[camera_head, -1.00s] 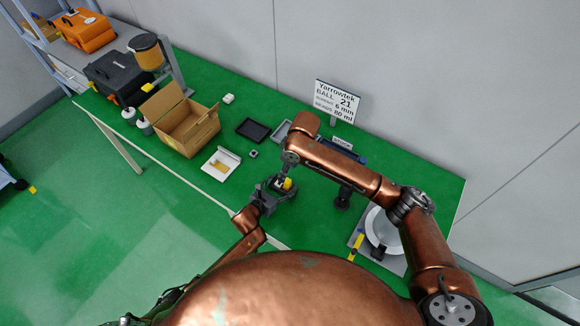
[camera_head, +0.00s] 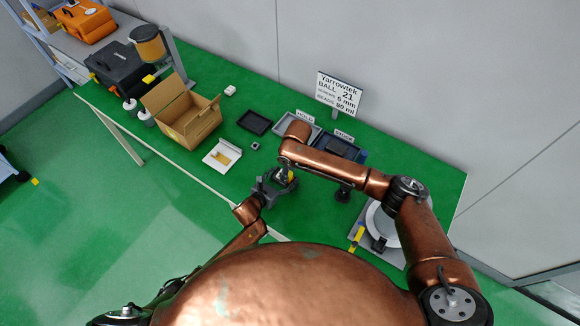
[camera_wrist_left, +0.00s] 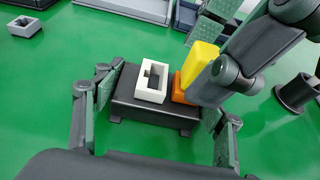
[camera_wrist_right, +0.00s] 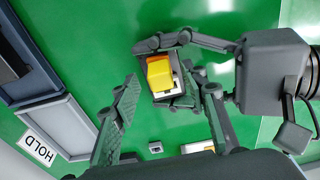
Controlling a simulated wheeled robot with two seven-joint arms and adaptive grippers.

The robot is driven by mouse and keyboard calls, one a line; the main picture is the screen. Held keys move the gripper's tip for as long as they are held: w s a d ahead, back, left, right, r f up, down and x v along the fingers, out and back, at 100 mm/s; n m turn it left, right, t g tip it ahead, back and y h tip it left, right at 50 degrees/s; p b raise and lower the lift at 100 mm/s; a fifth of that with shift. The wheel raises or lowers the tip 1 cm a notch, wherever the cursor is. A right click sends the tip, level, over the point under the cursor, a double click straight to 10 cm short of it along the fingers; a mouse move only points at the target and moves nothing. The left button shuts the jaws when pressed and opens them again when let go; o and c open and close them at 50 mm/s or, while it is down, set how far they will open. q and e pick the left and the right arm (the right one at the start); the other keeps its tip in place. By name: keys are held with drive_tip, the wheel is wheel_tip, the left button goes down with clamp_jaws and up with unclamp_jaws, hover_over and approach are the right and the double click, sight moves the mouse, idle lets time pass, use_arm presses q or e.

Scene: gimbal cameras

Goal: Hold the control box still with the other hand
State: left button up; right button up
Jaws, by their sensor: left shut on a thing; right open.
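The control box is a dark block on the green table, with a white square frame and a yellow-and-orange part on top; it shows best in the left wrist view (camera_wrist_left: 135,113). My left gripper (camera_head: 266,190) has its fingers on two opposite sides of the box and is shut on it. My right gripper (camera_wrist_right: 168,92) is open and empty, close to the yellow part (camera_wrist_right: 160,72). In the left wrist view its fingers partly cover the yellow part (camera_wrist_left: 201,66). In the head view my right wrist and both grippers hide most of the box.
The grey HOLD tray (camera_head: 278,130) and blue STOCK tray (camera_head: 322,146) lie behind. A black cup-like stand (camera_head: 343,194) and a round pale plate (camera_head: 375,226) are right.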

drive_tip(key=shift+a+f, duration=0.1)
drive_tip(key=shift+f, duration=0.55)
drive_tip(key=shift+c, duration=0.5)
clamp_jaws()
drive_tip(key=shift+w, duration=0.1)
